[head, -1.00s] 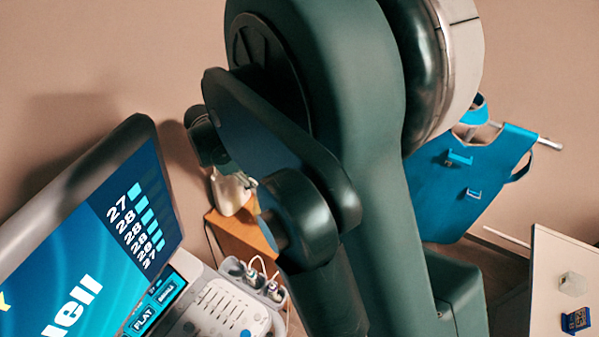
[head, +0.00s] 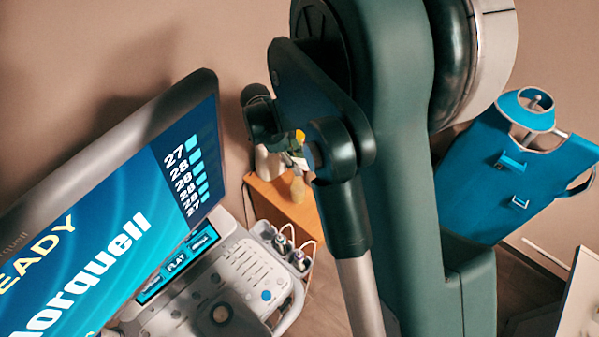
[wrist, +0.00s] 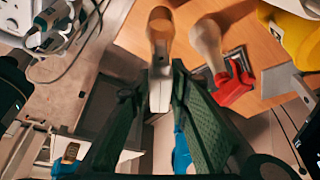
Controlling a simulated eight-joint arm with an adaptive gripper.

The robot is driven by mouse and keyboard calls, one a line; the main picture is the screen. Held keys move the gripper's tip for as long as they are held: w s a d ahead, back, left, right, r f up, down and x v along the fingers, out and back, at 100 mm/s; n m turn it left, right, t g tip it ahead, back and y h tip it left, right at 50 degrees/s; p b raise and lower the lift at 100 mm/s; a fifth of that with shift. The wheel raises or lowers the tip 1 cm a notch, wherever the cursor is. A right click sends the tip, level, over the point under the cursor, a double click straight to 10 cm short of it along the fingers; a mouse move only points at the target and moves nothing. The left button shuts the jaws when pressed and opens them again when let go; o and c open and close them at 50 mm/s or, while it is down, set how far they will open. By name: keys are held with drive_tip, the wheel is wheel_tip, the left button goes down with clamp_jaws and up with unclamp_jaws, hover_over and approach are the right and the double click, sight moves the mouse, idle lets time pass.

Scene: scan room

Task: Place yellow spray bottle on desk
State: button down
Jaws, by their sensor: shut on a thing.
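My gripper (wrist: 160,75) is shut on a spray bottle (wrist: 160,32) with a white head and a yellowish-tan body, in the middle of the wrist view. In the head view a pale yellowish bottle body (head: 298,190) shows below my gripper, over the orange-brown wooden desk (head: 278,200). The desk also fills the top of the wrist view (wrist: 125,35). I cannot tell whether the bottle's base touches the desk. My arm hides part of the gripper in the head view.
A cream bottle with a red head (wrist: 230,80) stands close to the right of the held bottle in the wrist view. A bright yellow object (wrist: 297,30) is at the upper right. The ultrasound console (head: 235,275) and its large screen (head: 125,225) stand left of the desk.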

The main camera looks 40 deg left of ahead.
drive_tip(key=shift+f, duration=0.7)
drive_tip(key=shift+f+p, duration=0.35)
drive_tip(key=shift+f, duration=1.65)
drive_tip(key=c, duration=2.2)
unclamp_jaws()
drive_tip(key=shift+o, duration=0.2)
drive_tip(key=b+v, duration=0.1)
drive_tip(key=v, duration=1.1)
drive_tip(key=shift+d+b, duration=0.1)
drive_tip(key=shift+b, duration=0.3)
drive_tip(key=shift+w+d+r, duration=0.1)
drive_tip(key=shift+r, duration=0.15)
